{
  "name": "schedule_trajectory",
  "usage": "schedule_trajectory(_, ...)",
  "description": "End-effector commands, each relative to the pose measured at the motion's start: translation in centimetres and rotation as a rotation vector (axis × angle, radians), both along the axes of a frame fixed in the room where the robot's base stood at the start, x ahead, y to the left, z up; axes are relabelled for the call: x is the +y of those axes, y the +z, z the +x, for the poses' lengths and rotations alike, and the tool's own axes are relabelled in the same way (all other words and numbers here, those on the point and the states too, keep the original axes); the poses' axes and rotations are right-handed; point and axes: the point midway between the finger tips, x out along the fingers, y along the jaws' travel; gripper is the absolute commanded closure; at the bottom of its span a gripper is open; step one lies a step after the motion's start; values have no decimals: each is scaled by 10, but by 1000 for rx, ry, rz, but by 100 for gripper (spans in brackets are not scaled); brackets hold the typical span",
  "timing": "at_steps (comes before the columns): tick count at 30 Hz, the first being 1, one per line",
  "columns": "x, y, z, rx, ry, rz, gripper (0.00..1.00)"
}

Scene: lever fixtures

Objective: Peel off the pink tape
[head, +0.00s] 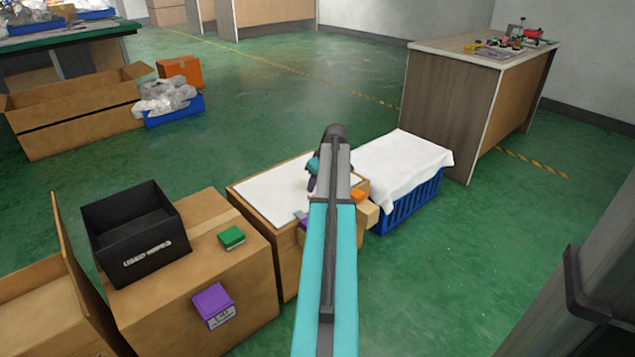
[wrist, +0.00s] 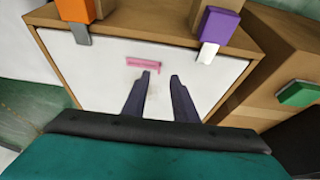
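The pink tape (wrist: 144,63) is a short strip lying flat on a white panel (wrist: 92,80) in the wrist view. A faint brownish smudge shows on the panel below it. My gripper (wrist: 162,75) is open and empty, its two dark fingers pointing at the panel. The left fingertip is close to the tape's lower right edge; I cannot tell whether it touches.
An orange-handled clamp (wrist: 76,12) and a purple-handled clamp (wrist: 217,30) sit at the panel's edge. A black "USED WIPES" bin (head: 150,250), a green block (head: 231,237) and a purple block (head: 213,304) stand on cardboard left. A cloth-covered blue crate (head: 415,200) is right.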

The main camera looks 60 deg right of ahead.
Motion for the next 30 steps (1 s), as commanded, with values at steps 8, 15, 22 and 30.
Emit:
schedule_trajectory(8,-6,-37,13,1,-1,1,74)
schedule_trajectory(15,-8,-56,21,1,-1,1,74)
schedule_trajectory(22,-9,-61,23,0,-1,0,74)
schedule_trajectory(30,-9,-60,23,0,-1,0,84)
